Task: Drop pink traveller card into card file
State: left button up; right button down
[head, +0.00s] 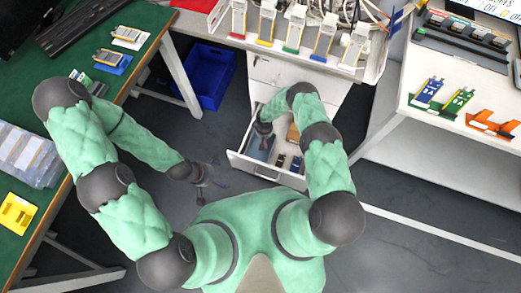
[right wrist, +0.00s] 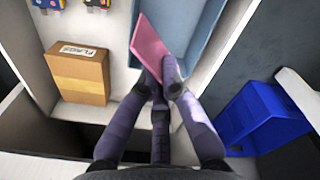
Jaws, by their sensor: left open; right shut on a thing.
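The pink traveller card (right wrist: 150,50) shows in the right wrist view, pinched between the fingertips of my right gripper (right wrist: 163,84). It stands out beyond the fingers, tilted. It overlaps the left part of a blue-grey open tray (right wrist: 192,28), which looks like the card file. Whether the card is inside the tray or above it I cannot tell. In the head view the tray (head: 260,148) lies in the left part of the open drawer, and my right gripper (head: 263,128) is over its far end. My left gripper (head: 207,176) is open and empty, left of the drawer.
A blue bin (head: 208,75) stands on the floor behind. Green-topped tables (head: 135,60) are at left, a white bench (head: 425,125) at right.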

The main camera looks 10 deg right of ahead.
notch_tip(320, 180, down, 4)
jog(key=shift+r+b, duration=0.1)
jog(key=shift+b, duration=1.15)
jog(key=c, duration=1.3)
grip_release()
jog(key=shift+c, duration=0.2)
notch_tip(320, 180, up, 12)
jog(key=shift+s, duration=0.1)
